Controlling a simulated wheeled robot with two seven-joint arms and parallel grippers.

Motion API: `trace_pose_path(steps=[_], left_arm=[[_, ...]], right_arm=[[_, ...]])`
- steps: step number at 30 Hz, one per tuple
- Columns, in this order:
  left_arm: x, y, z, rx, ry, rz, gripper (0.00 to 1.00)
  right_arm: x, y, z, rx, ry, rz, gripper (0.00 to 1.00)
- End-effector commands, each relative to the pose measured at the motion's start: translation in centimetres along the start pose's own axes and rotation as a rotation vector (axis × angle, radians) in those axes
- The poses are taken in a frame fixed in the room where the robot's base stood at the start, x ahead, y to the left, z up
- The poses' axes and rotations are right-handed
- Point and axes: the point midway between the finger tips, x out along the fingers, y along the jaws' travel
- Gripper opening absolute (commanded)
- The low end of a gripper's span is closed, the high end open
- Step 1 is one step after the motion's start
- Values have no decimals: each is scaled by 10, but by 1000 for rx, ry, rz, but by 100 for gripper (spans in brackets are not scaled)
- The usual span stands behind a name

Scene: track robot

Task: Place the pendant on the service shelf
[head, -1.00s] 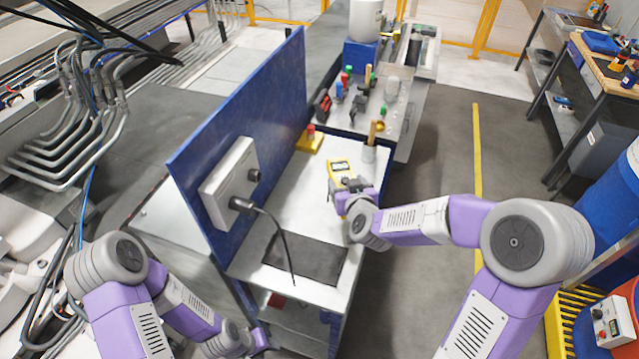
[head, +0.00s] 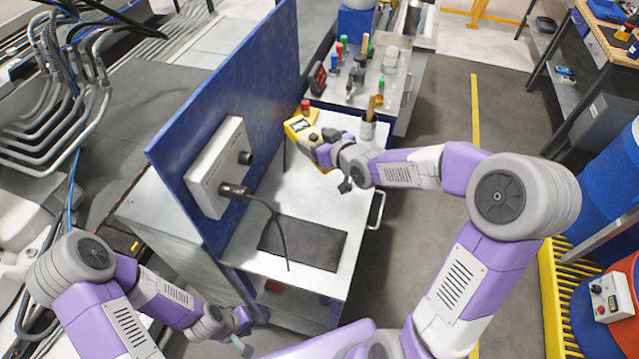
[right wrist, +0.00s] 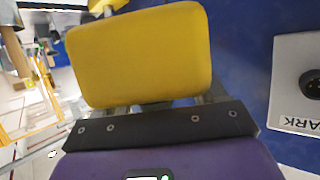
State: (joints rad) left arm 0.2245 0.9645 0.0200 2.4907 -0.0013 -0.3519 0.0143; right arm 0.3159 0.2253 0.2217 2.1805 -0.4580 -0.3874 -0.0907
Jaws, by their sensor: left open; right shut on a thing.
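The yellow pendant (head: 301,126) is in my right gripper (head: 322,147), near the blue panel and above the far part of the white worktop. In the right wrist view the yellow back of the pendant (right wrist: 140,55) fills the middle, and the gripper's fingers are mostly hidden behind it. A red button (head: 305,105) shows just behind the pendant; its yellow base is mostly hidden. The white worktop (head: 310,200) has a lower shelf (head: 295,305) under it; I cannot tell which is the service shelf. My left gripper (head: 240,338) is open and empty, low beside the worktop's front.
The upright blue panel (head: 225,110) borders the worktop's left side and carries a grey box (head: 218,170) with a hanging black cable. A dark mat (head: 302,246) lies near the front. The worktop's middle is clear.

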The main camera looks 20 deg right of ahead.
Motion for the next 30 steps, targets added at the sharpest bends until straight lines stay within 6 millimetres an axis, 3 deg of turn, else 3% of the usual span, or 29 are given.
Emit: trace_pose_path(steps=[8, 19, 25, 30], left_arm=[[10, -4, 0, 0, 0, 0, 43], [22, -8, -1, 0, 0, 0, 43], [39, -15, -2, 0, 0, 0, 43], [46, -17, -2, -1, 0, 0, 43]], right_arm=[[-8, 11, 21, -48, 5, -110, 14], [-25, 28, 69, -94, 3, -230, 14], [-16, 28, 102, -98, 3, -243, 14], [-8, 28, 117, -99, 6, -243, 14]])
